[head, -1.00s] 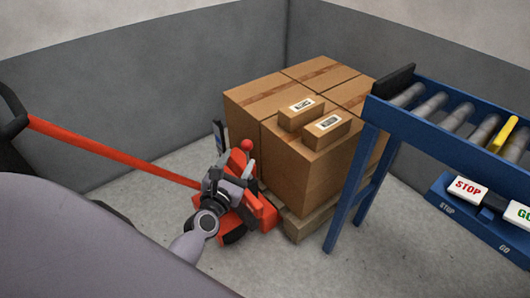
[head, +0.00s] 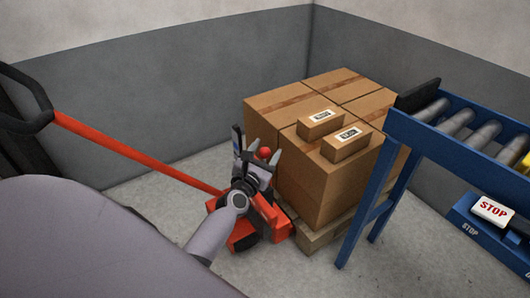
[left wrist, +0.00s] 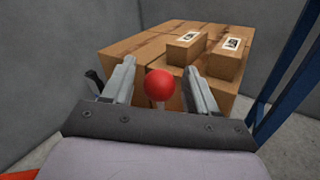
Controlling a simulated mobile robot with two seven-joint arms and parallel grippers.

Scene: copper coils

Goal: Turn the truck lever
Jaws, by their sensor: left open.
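The truck lever shows as a red ball knob (head: 264,153) on the orange-red pallet truck (head: 272,230), near the front of the boxes. My left gripper (head: 257,150) is at the knob, with its fingers pointing toward the boxes. In the left wrist view the red knob (left wrist: 159,84) appears between the two open fingers of my left gripper (left wrist: 158,80), with gaps on both sides. The lever's stem below the knob is mostly hidden. My right gripper is in neither view.
Large cardboard boxes (head: 325,190) sit on a wooden pallet (head: 318,236), with two small labelled boxes (head: 346,145) on top. A blue roller conveyor (head: 368,190) with a STOP button (head: 494,211) stands at right. The truck's red handle bar (head: 140,153) slants at left. Grey walls enclose the corner.

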